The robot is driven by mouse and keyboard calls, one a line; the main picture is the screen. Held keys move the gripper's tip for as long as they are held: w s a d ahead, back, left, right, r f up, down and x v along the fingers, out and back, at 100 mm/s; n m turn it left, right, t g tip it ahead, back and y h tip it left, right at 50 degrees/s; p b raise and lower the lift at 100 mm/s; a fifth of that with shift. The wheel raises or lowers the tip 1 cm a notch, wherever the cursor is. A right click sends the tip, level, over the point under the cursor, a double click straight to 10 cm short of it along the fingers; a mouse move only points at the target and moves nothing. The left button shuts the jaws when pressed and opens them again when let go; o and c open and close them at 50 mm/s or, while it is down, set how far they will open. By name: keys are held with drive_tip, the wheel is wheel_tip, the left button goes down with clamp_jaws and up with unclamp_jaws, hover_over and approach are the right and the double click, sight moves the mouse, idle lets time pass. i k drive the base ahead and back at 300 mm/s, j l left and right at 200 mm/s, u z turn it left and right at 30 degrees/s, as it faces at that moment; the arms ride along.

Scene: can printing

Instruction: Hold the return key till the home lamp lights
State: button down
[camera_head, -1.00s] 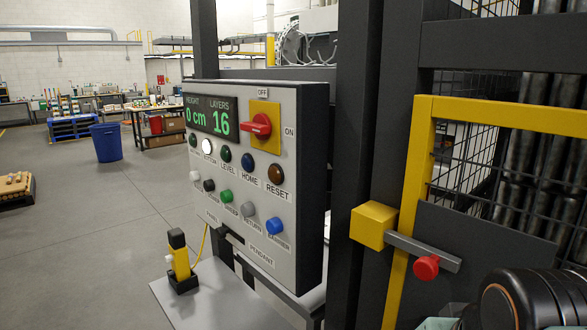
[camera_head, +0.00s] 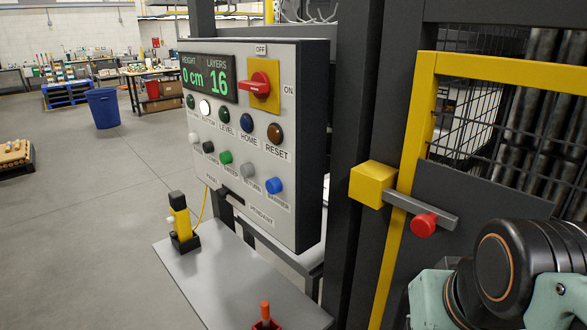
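The grey return key (camera_head: 248,169) is in the lower row of the control panel (camera_head: 303,150), between a green key (camera_head: 225,157) and a blue key (camera_head: 274,186). Nothing touches it. The home lamp (camera_head: 246,122) is in the row above, dark blue and looking unlit. The display (camera_head: 209,79) reads height 0 cm and layers 16. My gripper is out of view; only links of my arm show at the lower right.
A white lamp (camera_head: 205,107) on the panel looks lit. The red rotary switch (camera_head: 259,86) is on a yellow plate. A yellow pendant (camera_head: 181,219) stands on a grey shelf (camera_head: 225,275) below. A yellow-framed gate (camera_head: 410,190) with a red knob (camera_head: 423,225) is at the right.

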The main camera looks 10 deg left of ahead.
sight(247, 170)
drive_tip(key=j+u, duration=0.1)
drive_tip(key=j, duration=0.4)
drive_tip(key=i+j+u, duration=0.1)
drive_tip(key=j, duration=0.45)
drive_tip(key=j+u, duration=0.1)
drive_tip(key=j, duration=0.4)
drive_tip(key=i+j+u, duration=0.1)
drive_tip(key=j, duration=0.4)
drive_tip(key=i, duration=0.15)
